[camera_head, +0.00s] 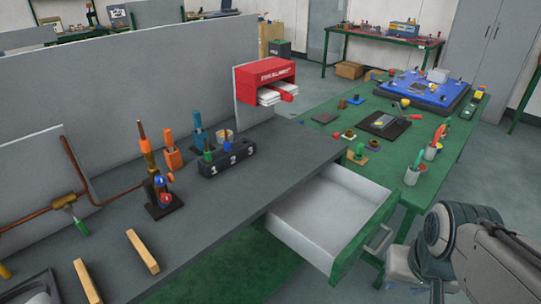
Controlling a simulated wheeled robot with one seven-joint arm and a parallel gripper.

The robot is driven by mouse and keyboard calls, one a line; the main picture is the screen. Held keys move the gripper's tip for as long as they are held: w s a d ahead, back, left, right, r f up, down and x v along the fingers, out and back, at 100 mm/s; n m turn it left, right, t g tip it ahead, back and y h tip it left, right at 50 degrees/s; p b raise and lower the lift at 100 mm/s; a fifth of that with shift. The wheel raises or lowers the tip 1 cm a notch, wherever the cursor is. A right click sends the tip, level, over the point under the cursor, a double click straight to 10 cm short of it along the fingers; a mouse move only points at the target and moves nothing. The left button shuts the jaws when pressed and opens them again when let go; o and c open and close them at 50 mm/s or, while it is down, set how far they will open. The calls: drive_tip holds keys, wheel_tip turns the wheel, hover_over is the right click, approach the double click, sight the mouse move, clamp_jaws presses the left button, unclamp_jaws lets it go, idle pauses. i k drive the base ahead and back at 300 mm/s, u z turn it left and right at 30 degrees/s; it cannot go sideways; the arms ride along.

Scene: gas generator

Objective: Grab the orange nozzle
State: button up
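An orange upright piece (172,150), which looks like the orange nozzle, stands on the dark grey bench (290,150) at left of centre. It is just left of a black block (228,164) marked 1, 2, 3, and apart from it. The block holds a smaller green piece (207,149) and a blue piece (227,140). A taller blue piece (198,131) stands behind the block. My grey arm shows at the lower right, far from the orange piece. My gripper's fingers cannot be made out.
A torch-like stand (160,190) with red and blue knobs is left of the orange piece. An open white drawer (330,215) juts from the bench front. A red paper holder (264,77) hangs at the back. A green table (400,185) holds tools at right.

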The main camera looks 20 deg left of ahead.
sight(147, 147)
drive_tip(key=u, duration=1.4)
drive_tip(key=i, duration=1.15)
drive_tip(key=u, duration=0.6)
